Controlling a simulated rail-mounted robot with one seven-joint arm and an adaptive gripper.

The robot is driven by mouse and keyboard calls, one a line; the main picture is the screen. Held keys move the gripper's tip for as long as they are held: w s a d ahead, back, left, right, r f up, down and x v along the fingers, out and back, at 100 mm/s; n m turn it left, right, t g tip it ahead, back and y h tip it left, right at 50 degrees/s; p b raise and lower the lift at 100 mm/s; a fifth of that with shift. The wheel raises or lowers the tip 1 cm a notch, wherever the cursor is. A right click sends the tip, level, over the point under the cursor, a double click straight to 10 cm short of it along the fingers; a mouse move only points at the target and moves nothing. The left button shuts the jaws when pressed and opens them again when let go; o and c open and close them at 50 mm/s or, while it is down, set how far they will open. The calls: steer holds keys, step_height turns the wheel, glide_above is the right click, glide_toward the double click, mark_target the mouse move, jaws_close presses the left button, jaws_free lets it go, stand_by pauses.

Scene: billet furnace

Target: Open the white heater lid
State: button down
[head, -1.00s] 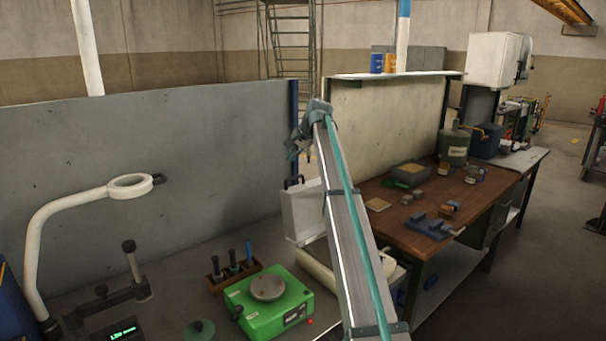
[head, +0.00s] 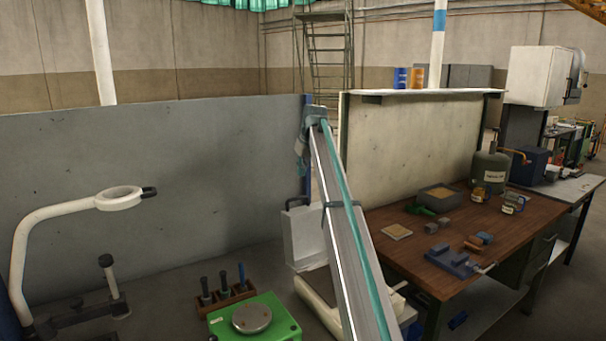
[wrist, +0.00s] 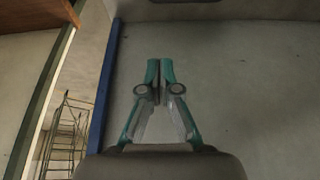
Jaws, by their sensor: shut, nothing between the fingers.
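The white heater lid (head: 300,236) stands upright in the head view, left of my arm, with a dark handle (head: 297,203) at its top edge. It rises from the back of the low white heater base (head: 318,292); my arm hides the right part of both. My gripper shows in the wrist view (wrist: 160,65), its teal fingertips together and empty. In the head view the gripper is mostly hidden behind the end of my arm, higher in the picture than the lid. I see no contact between them.
A green hot plate (head: 253,319) and a wooden tool rack (head: 228,296) stand left of the heater. A white ring lamp (head: 60,225) is further left. A grey partition (head: 180,170) stands behind. A cluttered wooden bench (head: 420,250) is to the right.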

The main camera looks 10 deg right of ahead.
mark_target(311, 209)
step_height(311, 209, down, 8)
steer(key=p, duration=0.4)
steer(key=shift+s+p, duration=0.35)
steer(key=shift+s, duration=0.05)
steer(key=shift+d, duration=0.15)
steer(key=shift+s, duration=0.2)
steer(key=shift+t+y, duration=0.3)
steer(key=shift+t, duration=0.6)
steer(key=s+b, duration=0.1)
steer(key=s+d+b, duration=0.1)
steer(key=s, duration=0.1)
steer(key=s+r+b, duration=0.1)
steer(key=shift+s+d, duration=0.35)
steer(key=shift+s+d+r, duration=0.1)
steer(key=shift+r, duration=0.1)
steer(key=shift+w+r, duration=0.1)
steer(key=shift+w, duration=0.1)
